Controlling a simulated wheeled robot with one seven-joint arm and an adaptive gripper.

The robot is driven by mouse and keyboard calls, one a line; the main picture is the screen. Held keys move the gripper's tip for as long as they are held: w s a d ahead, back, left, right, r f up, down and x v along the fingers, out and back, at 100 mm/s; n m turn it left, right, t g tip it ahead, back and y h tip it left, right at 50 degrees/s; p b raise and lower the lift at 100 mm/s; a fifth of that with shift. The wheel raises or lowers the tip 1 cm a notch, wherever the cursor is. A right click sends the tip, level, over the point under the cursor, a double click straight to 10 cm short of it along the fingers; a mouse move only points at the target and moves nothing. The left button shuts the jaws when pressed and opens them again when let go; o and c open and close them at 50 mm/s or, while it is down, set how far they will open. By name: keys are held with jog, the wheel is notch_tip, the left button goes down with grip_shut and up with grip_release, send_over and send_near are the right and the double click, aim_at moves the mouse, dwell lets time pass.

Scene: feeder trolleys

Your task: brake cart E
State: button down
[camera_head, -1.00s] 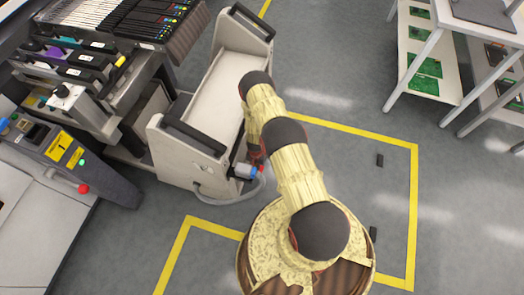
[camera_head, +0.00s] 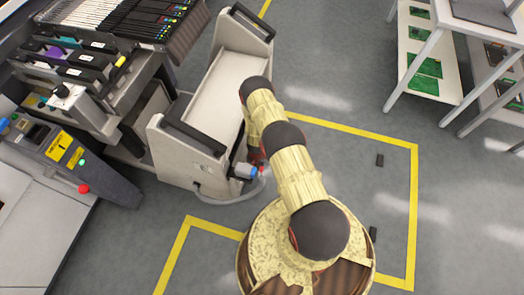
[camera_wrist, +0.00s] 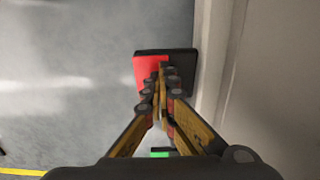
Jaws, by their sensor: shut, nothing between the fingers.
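A pale beige cart (camera_head: 226,92) with dark handles at both ends stands beside the machine in the head view. No letter is readable on it. In the wrist view, a pedal, half red and half black (camera_wrist: 184,57), sits low beside the cart's pale side wall (camera_wrist: 248,80). My gripper (camera_wrist: 163,74) is shut and empty, with its fingertips over the pedal in the picture. I cannot tell whether they touch it. In the head view my arm hides the gripper and the pedal.
A machine with feeder slots (camera_head: 130,25) and a control panel (camera_head: 62,145) stands on the left. White shelves with green boards (camera_head: 425,66) are at the upper right. Yellow floor lines (camera_head: 414,200) mark a bay with mostly clear grey floor.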

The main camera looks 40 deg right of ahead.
jog(key=shift+f, duration=1.9)
jog(key=shift+r, duration=0.15)
notch_tip(320, 180, up, 10)
jog(key=p, duration=0.9)
